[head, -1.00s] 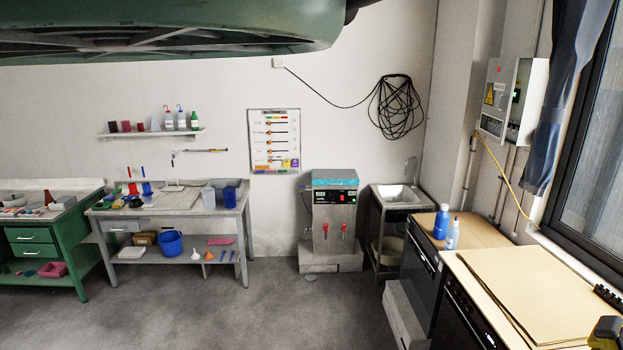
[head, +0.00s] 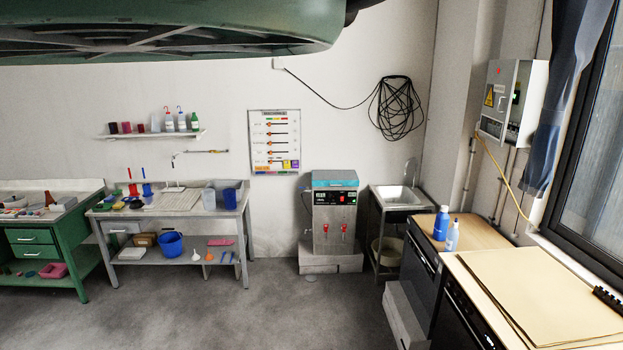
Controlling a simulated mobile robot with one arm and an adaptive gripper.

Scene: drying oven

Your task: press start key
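I cannot make out a key marked start in the head view. A box-shaped metal machine (head: 335,212) with a blue top, a dark panel with a small display and red switches, and two red taps stands against the back wall. The panel's lettering is too small to read. Dark built-in appliances (head: 467,315) stand under the counter at the right; their fronts are seen at a steep angle. No drying oven can be told for certain. My gripper is not in view.
A metal sink (head: 400,197) stands right of the machine. A grey bench (head: 170,213) and a green desk (head: 70,245) stand at the left. The floor (head: 240,315) in the middle is clear.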

